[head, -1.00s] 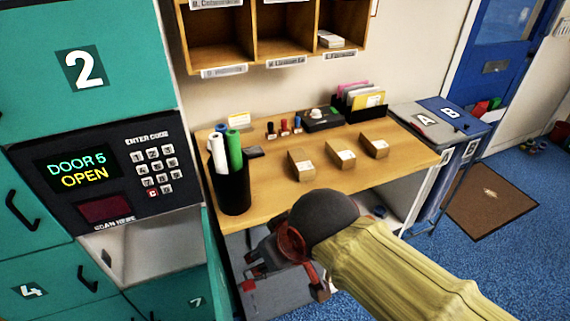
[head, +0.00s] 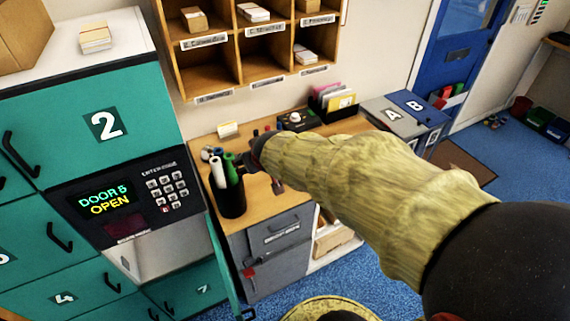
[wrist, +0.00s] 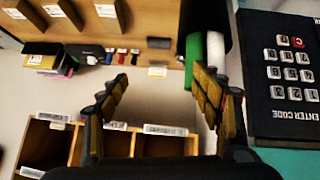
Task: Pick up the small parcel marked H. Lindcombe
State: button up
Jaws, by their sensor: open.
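Three small brown parcels with white labels lie on the desk; in the wrist view they are the left parcel (wrist: 15,14), the middle parcel (wrist: 61,13) and the right parcel (wrist: 108,11), cut by the top edge. I cannot read their names, so I cannot tell which is H. Lindcombe's. In the head view my sleeved arm hides them. Another small parcel (head: 194,19) sits in an upper pigeonhole. My gripper (wrist: 160,85) is open and empty, with its fingers apart. In the head view it is mostly hidden behind my arm, near the pen pot.
The black pen pot (head: 231,190) with rolled tubes stands at the desk's left end, close to my gripper. The keypad panel (head: 135,195) and an open locker door are on the left. Pigeonholes (head: 262,66) hang above the desk. Bins A and B (head: 405,112) stand right.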

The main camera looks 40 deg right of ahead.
jog(key=w+d+f+t, duration=0.1)
jog(key=w+d+f, duration=0.1)
jog(key=d+f, duration=0.3)
jog(key=w+d+f+t, duration=0.1)
jog(key=w+d+f, duration=0.1)
jog(key=d+f, duration=0.4)
jog(key=w+d+f+m+t+h, duration=0.1)
jog(key=w+d+f, duration=0.1)
jog(key=d+f, duration=0.4)
jog(key=shift+d+f, duration=0.1)
jog(key=shift+f, duration=0.35)
jog(key=shift+m+t, duration=0.4)
jog(key=shift+t, duration=0.3)
jog(key=f, duration=0.1)
jog(key=s+d+f, duration=0.1)
jog(key=f, duration=0.1)
jog(key=d+f, duration=0.1)
jog(key=f, duration=0.1)
jog(key=shift+s+d+f, duration=0.1)
jog(key=shift+s+f, duration=0.1)
jog(key=shift+s, duration=0.2)
jog(key=x, duration=0.2)
jog(key=b+x, duration=0.1)
jog(key=x, duration=0.4)
jog(key=shift+w+r, duration=0.15)
jog(key=shift+w, duration=0.25)
jog(key=c, duration=0.3)
jog(key=c, duration=1.1)
jog(key=shift+r, duration=0.1)
jog(key=shift+r, duration=0.1)
